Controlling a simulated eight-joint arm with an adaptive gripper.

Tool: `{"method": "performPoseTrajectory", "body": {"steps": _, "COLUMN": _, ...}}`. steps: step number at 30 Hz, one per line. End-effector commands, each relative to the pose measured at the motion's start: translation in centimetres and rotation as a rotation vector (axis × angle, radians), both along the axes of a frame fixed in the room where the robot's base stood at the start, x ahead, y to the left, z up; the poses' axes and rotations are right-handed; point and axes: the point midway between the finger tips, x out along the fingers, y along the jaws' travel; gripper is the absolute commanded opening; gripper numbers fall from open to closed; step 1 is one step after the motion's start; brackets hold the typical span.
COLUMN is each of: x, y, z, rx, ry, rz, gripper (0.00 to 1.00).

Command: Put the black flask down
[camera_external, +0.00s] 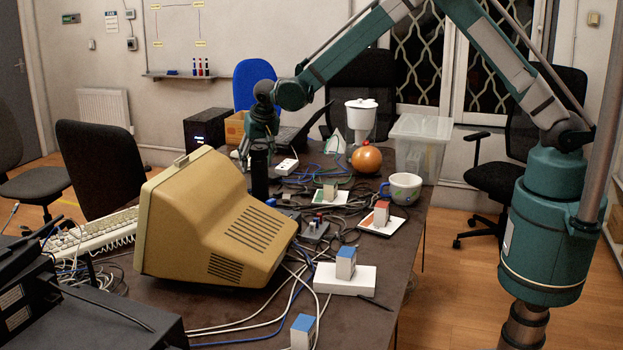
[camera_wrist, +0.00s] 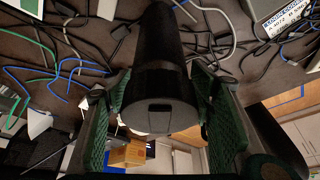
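The black flask (camera_external: 259,172) is upright behind the beige monitor (camera_external: 215,222) in the external view. My gripper (camera_external: 259,138) is at its upper part, pointing down. In the wrist view the flask (camera_wrist: 160,65) runs between the two green-padded fingers of my gripper (camera_wrist: 162,88). The pads lie along both sides of the flask, and the gripper looks shut on it. The flask's lower end is close to the table (camera_external: 210,310); I cannot tell whether it touches.
Cables surround the flask's spot. A white power strip (camera_external: 287,166), an orange round object (camera_external: 367,159), a white mug (camera_external: 403,188), a clear bin (camera_external: 419,148) and several small boxes, including a blue-topped one (camera_external: 346,262), stand to the right. Bare table shows at the front.

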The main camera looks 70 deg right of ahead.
Motion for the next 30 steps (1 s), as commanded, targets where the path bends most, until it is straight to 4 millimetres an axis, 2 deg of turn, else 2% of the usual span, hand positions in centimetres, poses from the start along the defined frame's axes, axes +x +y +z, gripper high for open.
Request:
{"method": "performPoseTrajectory", "body": {"steps": 8, "x": 0.0, "y": 0.0, "z": 0.1, "rx": 0.000, "ry": 0.000, "rz": 0.000, "gripper": 0.53}}
{"method": "performPoseTrajectory", "body": {"steps": 14, "x": -0.2, "y": 0.2, "z": 1.0, "rx": 0.000, "ry": 0.000, "rz": 0.000, "gripper": 0.53}}
{"method": "performPoseTrajectory", "body": {"steps": 20, "x": -0.8, "y": 0.7, "z": 2.8, "rx": 0.000, "ry": 0.000, "rz": 0.001, "gripper": 0.53}}
{"method": "performPoseTrajectory", "body": {"steps": 30, "x": -2.1, "y": 2.0, "z": 7.2, "rx": 0.000, "ry": 0.000, "rz": 0.001, "gripper": 0.53}}
